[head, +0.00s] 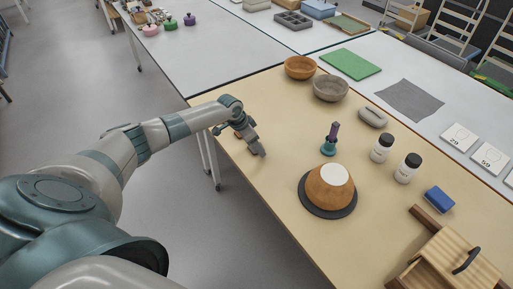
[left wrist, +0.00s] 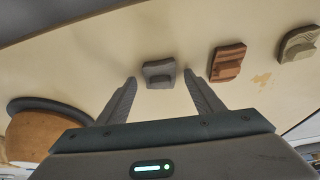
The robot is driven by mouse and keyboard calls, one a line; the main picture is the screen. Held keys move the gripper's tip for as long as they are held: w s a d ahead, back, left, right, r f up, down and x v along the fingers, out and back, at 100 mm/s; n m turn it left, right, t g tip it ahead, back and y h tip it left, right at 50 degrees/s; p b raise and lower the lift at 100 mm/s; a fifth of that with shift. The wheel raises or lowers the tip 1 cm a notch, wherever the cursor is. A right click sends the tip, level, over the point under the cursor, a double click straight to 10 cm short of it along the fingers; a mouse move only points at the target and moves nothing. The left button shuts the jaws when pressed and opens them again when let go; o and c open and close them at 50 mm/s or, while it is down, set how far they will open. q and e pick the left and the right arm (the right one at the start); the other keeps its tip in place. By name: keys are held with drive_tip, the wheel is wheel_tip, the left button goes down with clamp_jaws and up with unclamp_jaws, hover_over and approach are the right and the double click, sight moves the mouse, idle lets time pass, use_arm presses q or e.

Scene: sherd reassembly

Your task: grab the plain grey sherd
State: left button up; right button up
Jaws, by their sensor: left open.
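In the left wrist view the plain grey sherd (left wrist: 158,74) lies on the tan table, framed between the fingertips of my left gripper (left wrist: 160,79). The fingers are apart with nothing between them that I can see being gripped; the sherd appears just beyond the tips. A reddish-brown sherd (left wrist: 228,62) and a beige, ridged sherd (left wrist: 299,43) lie to its right. My right gripper is not in view.
A brown dome-shaped vessel with a white top (head: 325,189) stands on a dark disc right of the gripper. Bowls (head: 330,88) stand behind.

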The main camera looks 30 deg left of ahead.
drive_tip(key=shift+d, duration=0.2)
use_arm(q)
drive_tip(key=c, duration=1.2)
drive_tip(key=shift+o, duration=0.2)
drive_tip(key=shift+r, duration=0.1)
